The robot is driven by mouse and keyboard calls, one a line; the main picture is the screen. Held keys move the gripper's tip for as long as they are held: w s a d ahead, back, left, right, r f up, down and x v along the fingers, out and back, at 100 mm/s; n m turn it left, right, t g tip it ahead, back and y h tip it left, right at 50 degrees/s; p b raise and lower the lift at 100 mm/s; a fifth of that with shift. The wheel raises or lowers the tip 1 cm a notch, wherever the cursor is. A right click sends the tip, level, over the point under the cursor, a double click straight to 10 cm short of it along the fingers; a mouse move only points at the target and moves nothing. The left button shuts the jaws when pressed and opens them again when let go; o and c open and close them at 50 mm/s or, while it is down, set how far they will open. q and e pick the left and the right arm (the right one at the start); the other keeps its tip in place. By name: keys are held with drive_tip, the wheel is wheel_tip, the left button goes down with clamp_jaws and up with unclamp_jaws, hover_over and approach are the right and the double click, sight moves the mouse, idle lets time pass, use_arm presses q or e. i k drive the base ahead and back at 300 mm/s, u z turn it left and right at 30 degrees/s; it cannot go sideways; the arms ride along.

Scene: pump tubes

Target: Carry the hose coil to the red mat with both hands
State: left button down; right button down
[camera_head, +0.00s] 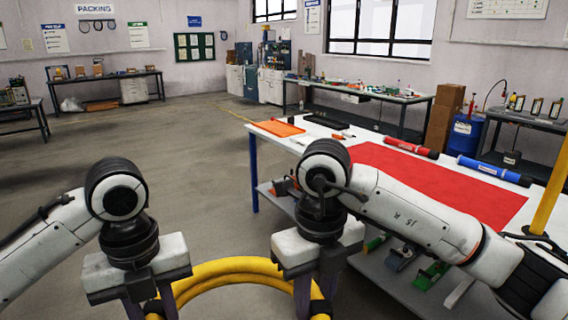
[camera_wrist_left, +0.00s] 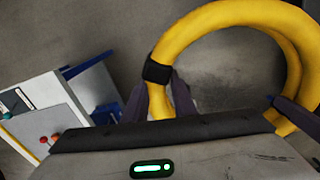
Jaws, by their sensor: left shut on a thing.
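The yellow hose coil (camera_head: 230,268) is at the bottom of the head view, its near part cut off by the frame. My left gripper (camera_head: 152,312) is shut on its left side, at a black strap. My right gripper (camera_head: 318,298) has its fingers around the coil's right side, by another strap, and looks shut on it. In the left wrist view the coil (camera_wrist_left: 222,14) shows as a loop, with the left gripper (camera_wrist_left: 160,104) at the strap. The coil is off the floor. The red mat (camera_head: 440,180) lies flat and bare on the white table, right of the coil and farther away.
The table's near edge and blue leg (camera_head: 254,172) stand beyond my right arm. A red tube (camera_head: 411,148) and a blue tube (camera_head: 494,170) lie behind the mat. Open floor (camera_head: 190,150) lies ahead and left.

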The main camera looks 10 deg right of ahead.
sight(411, 180)
drive_tip(key=z, duration=0.35)
drive_tip(key=i, duration=1.35)
drive_tip(key=z, duration=0.55)
drive_tip(key=i, duration=1.4)
drive_tip(key=z, duration=0.65)
drive_tip(key=i, duration=0.85)
drive_tip(key=z, duration=0.3)
